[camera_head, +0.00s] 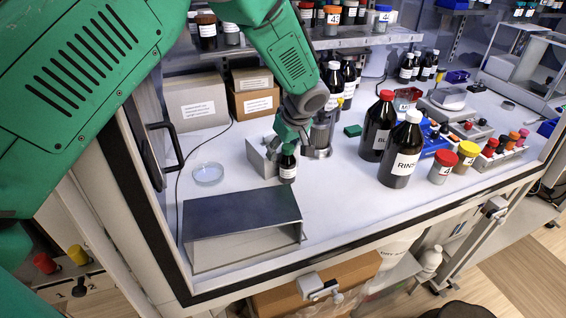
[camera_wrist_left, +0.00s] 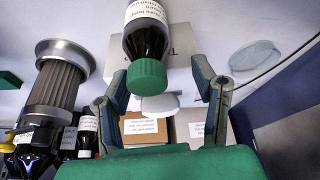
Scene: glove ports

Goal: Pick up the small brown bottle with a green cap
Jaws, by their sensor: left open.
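The small brown bottle (camera_head: 287,172) stands upright on the white bench in the head view, with a white label. Its green cap is hidden there under my left gripper (camera_head: 288,146). In the left wrist view the bottle (camera_wrist_left: 147,40) shows clearly, with its green cap (camera_wrist_left: 149,75) towards the camera. My left gripper (camera_wrist_left: 158,78) is open, its fingers on either side of the cap with visible gaps. I see no contact. My right gripper is in neither view.
A metal cylinder (camera_head: 319,136) stands close right of the gripper and a grey box (camera_head: 261,157) close left. A dark-topped stand (camera_head: 242,210) lies in front. A clear dish (camera_head: 208,173) is left. Large dark bottles (camera_head: 402,152) stand right. A shelf (camera_head: 350,40) runs behind.

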